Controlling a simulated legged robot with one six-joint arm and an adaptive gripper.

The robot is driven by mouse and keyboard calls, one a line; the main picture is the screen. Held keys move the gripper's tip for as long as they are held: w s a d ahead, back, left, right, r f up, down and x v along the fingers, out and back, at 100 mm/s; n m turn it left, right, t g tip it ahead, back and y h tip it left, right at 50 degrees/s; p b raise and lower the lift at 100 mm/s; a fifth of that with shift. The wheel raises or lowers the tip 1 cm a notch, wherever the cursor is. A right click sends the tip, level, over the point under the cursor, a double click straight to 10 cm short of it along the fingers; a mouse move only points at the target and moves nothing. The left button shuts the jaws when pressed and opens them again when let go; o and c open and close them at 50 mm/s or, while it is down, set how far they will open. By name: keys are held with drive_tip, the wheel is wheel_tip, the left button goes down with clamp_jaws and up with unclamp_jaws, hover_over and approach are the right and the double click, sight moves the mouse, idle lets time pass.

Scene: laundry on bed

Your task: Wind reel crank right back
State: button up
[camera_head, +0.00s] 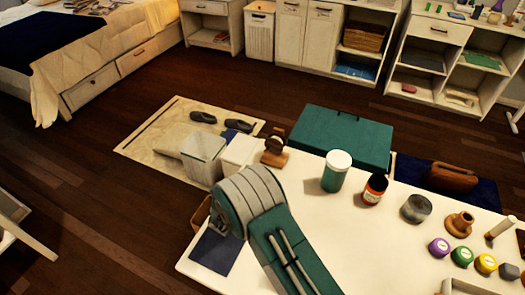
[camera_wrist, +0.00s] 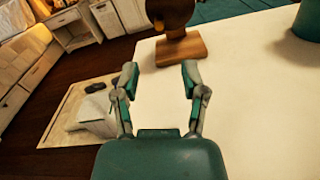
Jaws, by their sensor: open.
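A brown wooden reel (camera_head: 274,147) stands upright on a wooden base near the table's far left edge. In the wrist view its dark round body (camera_wrist: 171,12) is cut off by the top edge, above the block base (camera_wrist: 181,50). A small yellowish part (camera_wrist: 158,27) shows at its left side; I cannot tell whether this is the crank. My gripper (camera_wrist: 160,75) is open and empty, its two fingers apart on the near side of the reel, not touching it. In the head view my gripper is hidden behind my arm.
The white table (camera_head: 330,230) bears a green jar (camera_head: 336,171), an orange-brown bottle (camera_head: 375,189), a grey tin (camera_head: 416,208) and several coloured spools at right. A dark blue mat (camera_head: 214,247) lies at the left. The table is clear around its middle.

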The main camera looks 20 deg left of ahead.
sight(266, 150)
drive_tip(key=n, duration=0.4)
drive_tip(key=shift+w+a, duration=0.25)
drive_tip(key=w, duration=0.7)
drive_tip(key=w+d, duration=0.1)
drive_tip(key=w, duration=0.2)
drive_tip(key=shift+w+d, duration=0.1)
drive_tip(key=shift+w, duration=0.2)
clamp_jaws()
